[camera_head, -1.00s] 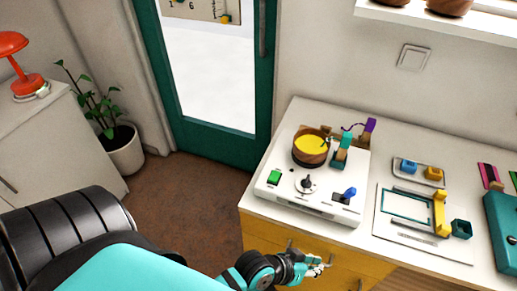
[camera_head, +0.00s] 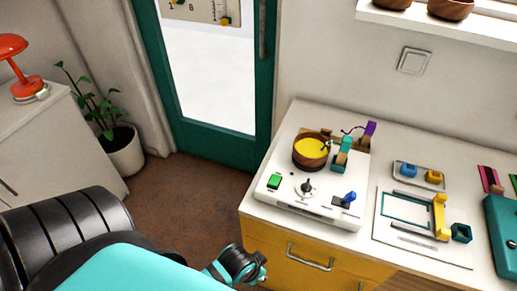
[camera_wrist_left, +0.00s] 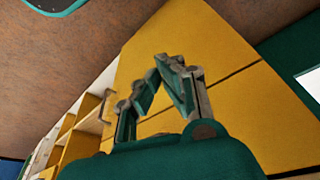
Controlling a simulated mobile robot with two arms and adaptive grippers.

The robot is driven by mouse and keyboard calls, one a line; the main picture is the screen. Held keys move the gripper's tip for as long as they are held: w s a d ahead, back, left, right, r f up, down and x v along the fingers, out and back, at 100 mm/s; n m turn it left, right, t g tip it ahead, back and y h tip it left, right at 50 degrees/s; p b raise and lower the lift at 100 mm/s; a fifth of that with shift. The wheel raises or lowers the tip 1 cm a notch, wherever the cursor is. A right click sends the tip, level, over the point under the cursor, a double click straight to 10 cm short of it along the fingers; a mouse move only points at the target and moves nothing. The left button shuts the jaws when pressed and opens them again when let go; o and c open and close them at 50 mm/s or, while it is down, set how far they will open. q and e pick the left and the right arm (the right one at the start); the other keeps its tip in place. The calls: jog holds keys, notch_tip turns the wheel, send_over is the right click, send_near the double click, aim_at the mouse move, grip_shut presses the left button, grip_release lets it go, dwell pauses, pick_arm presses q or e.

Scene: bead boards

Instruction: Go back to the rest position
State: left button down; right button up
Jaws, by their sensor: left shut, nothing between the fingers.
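My left arm (camera_head: 125,268) reaches in from the lower left of the head view, a turquoise link with a black joint. Its wrist end (camera_head: 243,264) is low in front of the yellow drawers, clear of the counter. The fingers hardly show there. In the left wrist view my left gripper (camera_wrist_left: 170,68) is shut and empty, its fingertips together, with a yellow cabinet front (camera_wrist_left: 235,45) beyond them. My right gripper is in neither view.
The white counter (camera_head: 375,155) bears a white device (camera_head: 290,207) with a wooden bowl (camera_head: 311,153), a small tray (camera_head: 419,176) and a white board (camera_head: 420,252). A drawer handle (camera_head: 310,258) juts out near my wrist. The brown floor (camera_head: 190,205) is open.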

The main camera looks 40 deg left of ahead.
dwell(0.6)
pick_arm(q)
jog(key=s+a+f+g, duration=0.1)
jog(key=s+f, duration=0.3)
jog(key=f, duration=0.6)
jog(key=s+a+f, duration=0.1)
jog(key=s+f, duration=0.3)
jog(key=f, duration=0.5)
jog(key=s+a+f+g, duration=0.1)
jog(key=s+a+f, duration=0.1)
jog(key=s+f, duration=0.7)
jog(key=s, duration=0.3)
jog(key=shift+s+a+y, duration=0.4)
jog(key=shift+f, duration=0.1)
